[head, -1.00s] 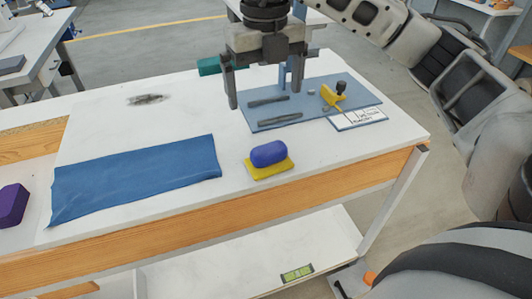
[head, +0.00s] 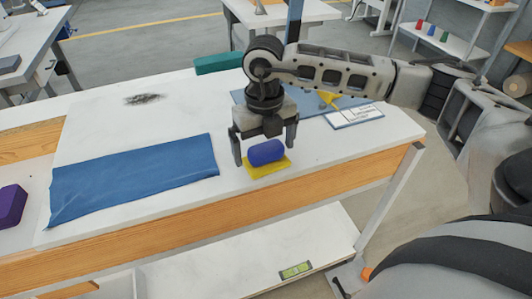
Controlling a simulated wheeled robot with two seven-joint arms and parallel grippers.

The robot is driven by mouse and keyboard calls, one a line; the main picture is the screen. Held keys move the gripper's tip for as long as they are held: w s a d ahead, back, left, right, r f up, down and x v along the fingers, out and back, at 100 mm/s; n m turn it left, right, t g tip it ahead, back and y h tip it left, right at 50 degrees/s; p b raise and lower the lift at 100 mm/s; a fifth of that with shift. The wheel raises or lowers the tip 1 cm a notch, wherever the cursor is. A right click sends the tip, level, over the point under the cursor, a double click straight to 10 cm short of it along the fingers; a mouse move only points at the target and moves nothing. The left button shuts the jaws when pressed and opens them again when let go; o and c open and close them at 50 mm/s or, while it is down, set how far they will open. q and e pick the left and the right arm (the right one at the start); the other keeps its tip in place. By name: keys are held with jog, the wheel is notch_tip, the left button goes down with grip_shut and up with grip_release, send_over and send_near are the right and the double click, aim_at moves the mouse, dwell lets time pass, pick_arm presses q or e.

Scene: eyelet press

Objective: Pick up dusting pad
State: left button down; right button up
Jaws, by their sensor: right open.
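The dusting pad appears to be the blue rounded block (head: 266,153) resting on a flat yellow base (head: 267,168), near the front edge of the white worktable (head: 110,118). My right gripper (head: 265,156) points down over it. Its fingers are apart, one to the left and one to the right of the blue block. The jaws are open, and I cannot tell whether a finger touches the pad. My left gripper is not in view.
A blue cloth (head: 135,178) lies flat to the left. A blue mat (head: 350,101) with a yellow device (head: 327,98) and a white printed card (head: 354,117) lie behind right, partly hidden by my arm. A dark smudge (head: 144,99) marks the tabletop. A green-teal block (head: 218,63) is behind.

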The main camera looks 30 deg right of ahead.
jog(key=shift+f, duration=0.15)
jog(key=shift+c, duration=0.4)
jog(key=c, duration=1)
jog(key=shift+r, duration=0.6)
jog(key=s+a+r, duration=0.3)
jog(key=r, duration=0.1)
jog(key=s+a+r+b, duration=0.1)
jog(key=s+a+r, duration=0.1)
jog(key=s+r, duration=0.2)
jog(key=s+a+r, duration=0.3)
jog(key=s+r, duration=0.1)
jog(key=shift+a, duration=0.3)
